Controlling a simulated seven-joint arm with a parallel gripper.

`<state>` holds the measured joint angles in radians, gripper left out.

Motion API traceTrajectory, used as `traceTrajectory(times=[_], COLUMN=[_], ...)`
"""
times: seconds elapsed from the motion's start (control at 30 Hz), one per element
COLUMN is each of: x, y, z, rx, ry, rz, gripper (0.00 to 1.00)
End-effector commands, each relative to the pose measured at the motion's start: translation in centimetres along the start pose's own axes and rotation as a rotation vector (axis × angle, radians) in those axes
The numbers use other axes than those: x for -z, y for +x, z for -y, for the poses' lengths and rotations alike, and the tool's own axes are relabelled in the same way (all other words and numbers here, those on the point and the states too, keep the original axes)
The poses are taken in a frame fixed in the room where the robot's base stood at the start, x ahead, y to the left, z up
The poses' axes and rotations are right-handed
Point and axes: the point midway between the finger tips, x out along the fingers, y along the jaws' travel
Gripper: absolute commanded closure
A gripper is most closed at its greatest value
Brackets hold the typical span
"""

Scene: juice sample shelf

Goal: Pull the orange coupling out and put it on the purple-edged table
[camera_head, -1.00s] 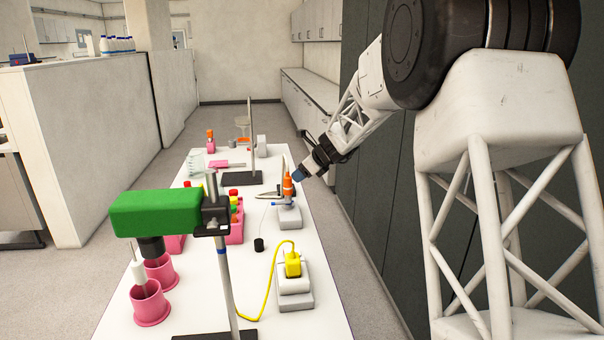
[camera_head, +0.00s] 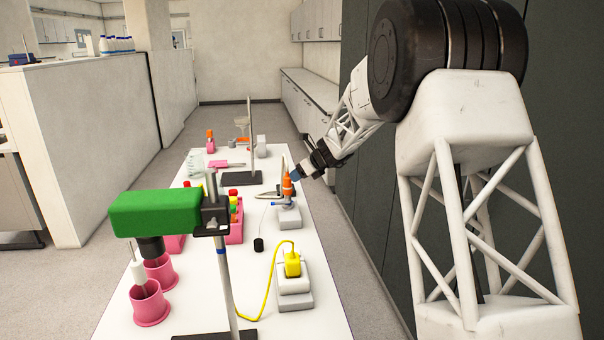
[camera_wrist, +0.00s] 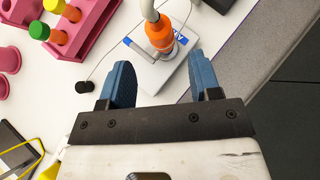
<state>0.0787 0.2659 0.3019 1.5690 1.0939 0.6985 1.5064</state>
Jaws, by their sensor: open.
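The orange coupling (camera_head: 287,185) stands upright on a small white-grey base (camera_head: 288,217) near the right edge of the white table (camera_head: 270,265), which has a thin purple edge. In the wrist view the coupling (camera_wrist: 160,35) is seen with a white piece at its top, a little beyond the fingertips. My gripper (camera_head: 297,174) is at the right of the coupling in the head view. Its two blue fingers (camera_wrist: 160,75) are spread in the wrist view, with nothing between them. I cannot tell whether a finger touches the coupling.
A yellow plug (camera_head: 292,264) with a yellow cable sits in front of the coupling's base. Pink racks (camera_head: 236,235) with colored caps stand to the left. A green stirrer (camera_head: 155,213) on a stand is at the front left, above pink cups (camera_head: 149,305).

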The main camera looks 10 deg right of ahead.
Motion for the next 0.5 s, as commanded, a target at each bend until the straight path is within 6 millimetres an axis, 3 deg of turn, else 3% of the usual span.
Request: traceTrajectory(times=[0.5], x=[0.1], y=[4.9], z=[-0.1], rx=[-0.002], ry=[0.0], rz=[-0.001], gripper=[0.43])
